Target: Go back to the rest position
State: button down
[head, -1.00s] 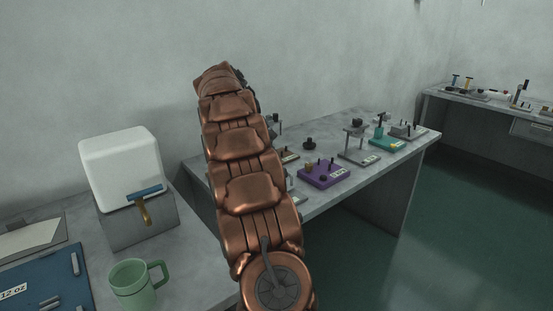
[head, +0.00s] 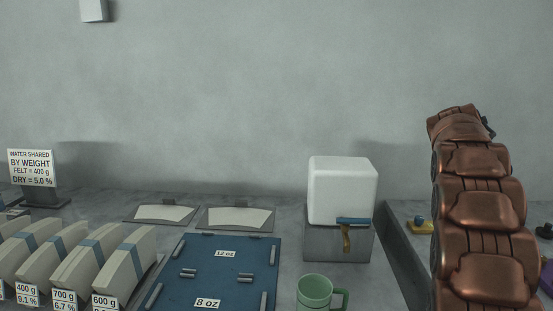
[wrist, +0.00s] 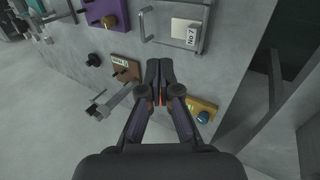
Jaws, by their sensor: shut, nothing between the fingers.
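My gripper (wrist: 160,72) shows in the wrist view with its two dark fingers together and nothing between them. It hangs over the grey bench (wrist: 233,40) that bears small fixtures. In the head view my copper-coloured arm rises at the right side, and the gripper itself is hidden behind it.
Near the gripper in the wrist view are a yellow block with a blue knob (wrist: 203,110), a brown block (wrist: 126,69), a purple block (wrist: 107,12) and a wire frame (wrist: 147,25). The head view shows a white box (head: 342,190), green mug (head: 313,292), blue board (head: 215,270) and several weighted packs (head: 125,268).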

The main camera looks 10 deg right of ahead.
jog(key=s+a+f+n+y, duration=0.1)
jog(key=s+a+f, duration=0.15)
jog(key=a, duration=0.65)
jog(key=s+a+f+y, duration=0.1)
jog(key=s+a, duration=0.2)
jog(key=a, duration=0.7)
jog(key=s+a+f+n+y, duration=0.1)
jog(key=s+a+f, duration=0.15)
jog(key=a, duration=0.65)
jog(key=s+a+f+y, duration=0.1)
jog(key=s+a+f, duration=0.2)
jog(key=s+a, duration=0.35)
jog(key=s+a+f+g+y, duration=0.1)
jog(key=s+a+f, duration=0.1)
jog(key=s+a, duration=0.4)
jog(key=s+a+f+y, duration=0.1)
jog(key=s+a+f, duration=0.2)
jog(key=s+a, duration=0.35)
notch_tip(320, 180, up, 13)
jog(key=s+d+p, duration=0.1)
jog(key=p, duration=1.1)
jog(key=shift+s+d+n+t, duration=0.2)
jog(key=shift+n+t, duration=0.1)
jog(key=shift+n, duration=0.1)
